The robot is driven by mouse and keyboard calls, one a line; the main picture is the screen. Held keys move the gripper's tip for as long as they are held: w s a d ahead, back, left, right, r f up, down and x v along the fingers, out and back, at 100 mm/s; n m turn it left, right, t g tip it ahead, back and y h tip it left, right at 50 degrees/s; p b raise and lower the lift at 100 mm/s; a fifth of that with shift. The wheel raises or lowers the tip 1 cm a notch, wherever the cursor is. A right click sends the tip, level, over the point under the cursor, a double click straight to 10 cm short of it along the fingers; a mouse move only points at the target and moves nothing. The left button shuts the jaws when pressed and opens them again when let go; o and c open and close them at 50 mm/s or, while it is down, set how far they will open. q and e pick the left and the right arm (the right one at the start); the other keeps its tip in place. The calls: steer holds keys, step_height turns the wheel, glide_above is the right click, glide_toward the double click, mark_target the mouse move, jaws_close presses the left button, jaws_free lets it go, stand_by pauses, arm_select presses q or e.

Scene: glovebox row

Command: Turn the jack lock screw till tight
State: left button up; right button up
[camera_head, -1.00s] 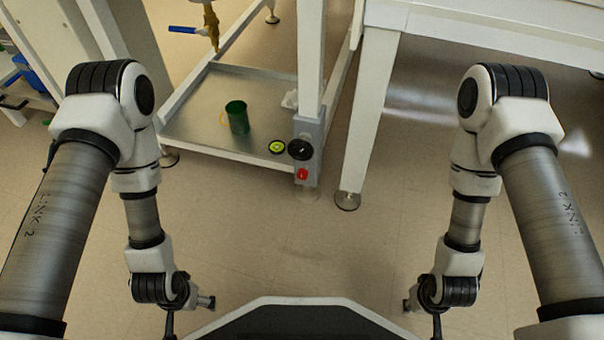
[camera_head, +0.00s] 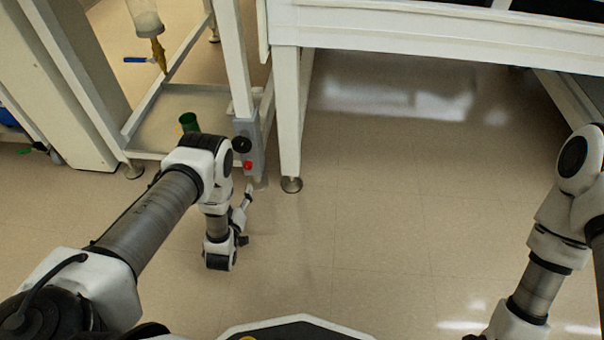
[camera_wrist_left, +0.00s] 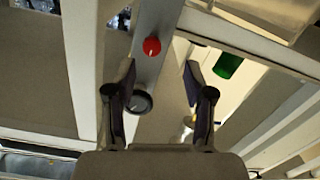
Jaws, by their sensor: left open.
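A grey box (camera_head: 254,128) is fixed to a white frame leg. It carries a black round knob (camera_head: 242,145) and a red knob (camera_head: 248,165). No part is clearly marked as the jack lock screw, so I cannot tell which it is. My left gripper (camera_head: 248,193) is below the box, apart from it as far as I can see. In the left wrist view the gripper (camera_wrist_left: 161,77) is open and empty. The red knob (camera_wrist_left: 152,46) shows beyond the fingertips and the black knob (camera_wrist_left: 140,102) beside the left finger. My right gripper is out of view.
A green cup (camera_head: 188,122) stands on the low tray (camera_head: 150,134), partly hidden by my left arm. A blue-handled valve (camera_head: 136,60) hangs above. A white bench leg (camera_head: 288,110) with a round foot (camera_head: 291,184) stands to the right. The floor in front is clear.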

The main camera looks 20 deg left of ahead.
mark_target(248, 168)
arm_select(q)
steer(key=shift+t, duration=0.3)
steer(key=b+x, duration=0.1)
steer(key=x, duration=0.1)
steer(key=b+x, duration=0.2)
steer(key=d+b+x, duration=0.1)
steer(key=x, duration=0.2)
steer(key=shift+w, duration=0.25)
steer(key=shift+w+a+r, duration=0.15)
steer(key=shift+w+r, duration=0.05)
steer(key=shift+w, duration=0.2)
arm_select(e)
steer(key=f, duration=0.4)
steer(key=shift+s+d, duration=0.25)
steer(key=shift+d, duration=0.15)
arm_select(q)
steer(key=shift+c, duration=0.3)
jaws_close()
